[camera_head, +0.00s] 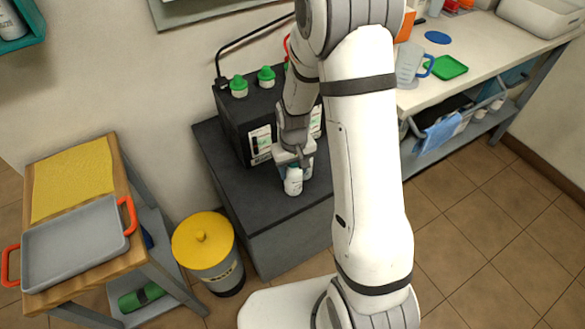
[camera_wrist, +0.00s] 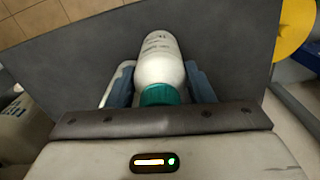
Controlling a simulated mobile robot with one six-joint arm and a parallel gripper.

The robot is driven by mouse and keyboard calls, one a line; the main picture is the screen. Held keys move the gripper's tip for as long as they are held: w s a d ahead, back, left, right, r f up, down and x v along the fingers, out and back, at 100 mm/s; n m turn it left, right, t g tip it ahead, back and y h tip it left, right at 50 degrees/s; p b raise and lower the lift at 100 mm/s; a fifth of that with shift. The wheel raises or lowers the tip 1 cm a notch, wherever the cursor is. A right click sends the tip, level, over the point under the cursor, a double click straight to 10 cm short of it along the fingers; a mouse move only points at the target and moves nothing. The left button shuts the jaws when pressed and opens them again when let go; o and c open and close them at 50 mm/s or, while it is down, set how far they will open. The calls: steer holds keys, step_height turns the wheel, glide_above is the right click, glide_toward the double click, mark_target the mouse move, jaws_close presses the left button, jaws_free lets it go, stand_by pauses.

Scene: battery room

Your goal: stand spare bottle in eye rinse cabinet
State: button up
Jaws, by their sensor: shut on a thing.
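The spare bottle (camera_head: 293,183) is white with a teal cap, and my gripper (camera_head: 297,163) is shut on it above the dark grey plinth. In the wrist view the bottle (camera_wrist: 160,60) lies between the blue-grey fingers of my gripper (camera_wrist: 161,88), with its teal cap toward the palm. Whether its base touches the plinth I cannot tell. A teal open box on the wall (camera_head: 22,43), cut off at the top left, looks like the eye rinse cabinet. A white bottle (camera_head: 12,22) shows inside it.
A black battery (camera_head: 232,105) with green caps stands behind my gripper on the plinth (camera_head: 240,185). A yellow-lidded bin (camera_head: 203,240) stands left of the plinth. A wooden-topped cart (camera_head: 130,225) with a grey tray (camera_head: 75,250) stands further left. A cluttered bench (camera_head: 480,45) is at right.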

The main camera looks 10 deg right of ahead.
steer(key=shift+f, duration=0.2)
steer(key=o, duration=1.1)
steer(key=shift+r, duration=0.1)
steer(key=shift+o, duration=0.2)
